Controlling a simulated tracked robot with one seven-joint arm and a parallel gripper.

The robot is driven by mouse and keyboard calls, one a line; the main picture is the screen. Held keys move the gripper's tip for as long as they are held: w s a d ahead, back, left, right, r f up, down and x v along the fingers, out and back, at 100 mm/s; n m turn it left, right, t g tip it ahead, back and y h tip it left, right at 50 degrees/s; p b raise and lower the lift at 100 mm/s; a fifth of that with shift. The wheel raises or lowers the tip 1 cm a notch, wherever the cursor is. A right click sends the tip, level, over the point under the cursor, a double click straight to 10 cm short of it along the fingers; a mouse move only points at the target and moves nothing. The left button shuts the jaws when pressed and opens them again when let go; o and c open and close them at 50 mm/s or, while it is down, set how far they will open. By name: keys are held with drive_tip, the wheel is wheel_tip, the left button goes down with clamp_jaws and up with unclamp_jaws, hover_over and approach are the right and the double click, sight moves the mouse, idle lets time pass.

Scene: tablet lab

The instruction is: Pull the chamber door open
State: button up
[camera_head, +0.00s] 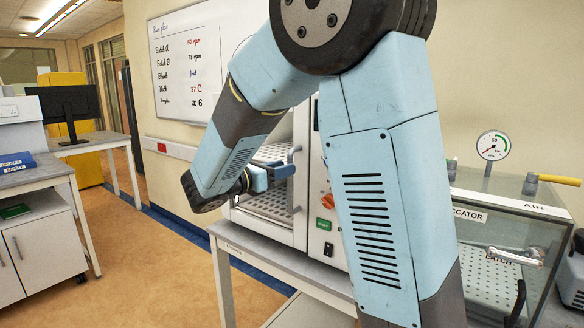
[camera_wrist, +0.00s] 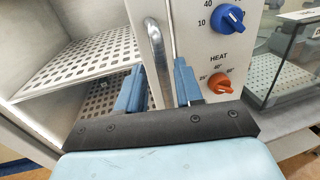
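The chamber (camera_head: 326,235) is a white cabinet on a grey bench, with perforated shelves visible inside. Its door (camera_head: 300,215) has a pale frame; I cannot tell whether it is fully shut or ajar. The door's handle (camera_wrist: 157,55) is an upright metal bar near the control panel; it also shows in the head view (camera_head: 294,158), partly hidden by my gripper. My gripper (camera_head: 288,171) is at the handle. In the wrist view its two blue fingers (camera_wrist: 160,88) stand apart, one on each side of the bar, with gaps showing. The handle's lower end is hidden.
The control panel has a blue knob (camera_wrist: 229,17) and an orange heat knob (camera_wrist: 218,84), close to the right finger. A glass desiccator (camera_head: 500,260) stands to the right, beneath a pressure gauge (camera_head: 492,145). The floor (camera_head: 130,265) left of the bench is clear.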

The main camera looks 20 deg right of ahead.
drive_tip(key=shift+x, duration=1.7)
drive_tip(key=shift+c, duration=0.2)
clamp_jaws()
